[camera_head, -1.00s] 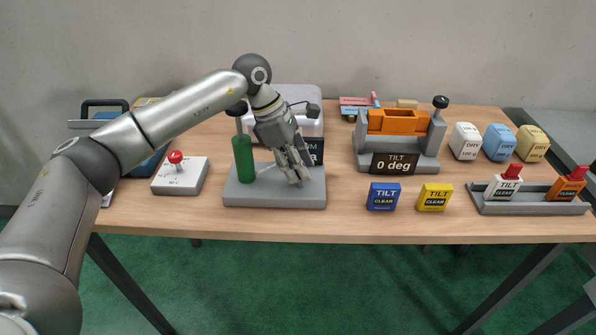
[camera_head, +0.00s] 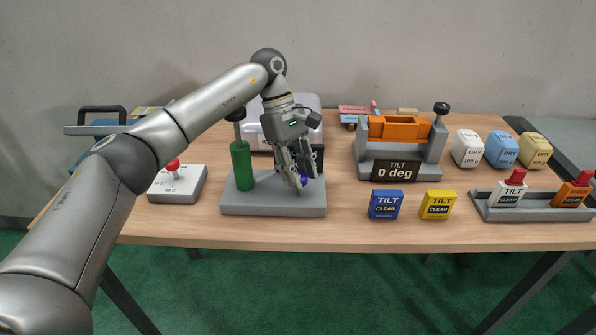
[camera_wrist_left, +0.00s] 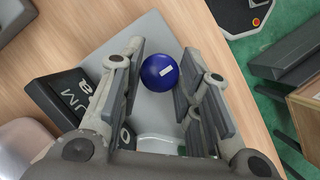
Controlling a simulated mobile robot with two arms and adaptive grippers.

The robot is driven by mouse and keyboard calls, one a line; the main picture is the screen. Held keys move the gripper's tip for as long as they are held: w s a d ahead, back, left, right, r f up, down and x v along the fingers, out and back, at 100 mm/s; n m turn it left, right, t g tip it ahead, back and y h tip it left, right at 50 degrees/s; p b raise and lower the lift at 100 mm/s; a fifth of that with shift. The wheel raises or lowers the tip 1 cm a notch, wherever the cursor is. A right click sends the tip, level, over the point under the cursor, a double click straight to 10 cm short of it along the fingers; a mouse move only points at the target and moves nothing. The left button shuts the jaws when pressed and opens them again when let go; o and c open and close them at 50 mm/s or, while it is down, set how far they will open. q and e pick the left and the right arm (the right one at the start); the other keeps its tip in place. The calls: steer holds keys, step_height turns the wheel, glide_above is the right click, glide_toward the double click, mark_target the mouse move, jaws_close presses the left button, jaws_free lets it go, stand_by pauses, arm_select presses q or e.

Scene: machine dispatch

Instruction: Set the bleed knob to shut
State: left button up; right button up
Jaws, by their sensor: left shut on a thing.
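The bleed knob looks to be the round blue knob (camera_wrist_left: 160,73) with a short white mark on top, on the grey base plate (camera_head: 240,208). In the wrist view it lies between the two finger pads of my left gripper (camera_wrist_left: 163,62). In the head view my left gripper (camera_head: 299,183) points down at the right part of the plate, shut on the blue knob (camera_head: 304,180), which the fingers mostly hide. I cannot read any shut marking by the knob. My right gripper is not in view.
A green cylinder (camera_head: 241,165) stands left on the plate, near the gripper. A red-knobbed box (camera_head: 178,184) stands left, the tilt stand (camera_head: 398,145) right. Blue (camera_head: 385,204) and yellow (camera_head: 437,205) blocks lie at front.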

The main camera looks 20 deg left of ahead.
arm_select(q)
steer(key=shift+r, duration=0.1)
stand_by(0.3)
steer(key=o, duration=1)
steer(key=v, duration=1.2)
steer(key=shift+d, duration=0.1)
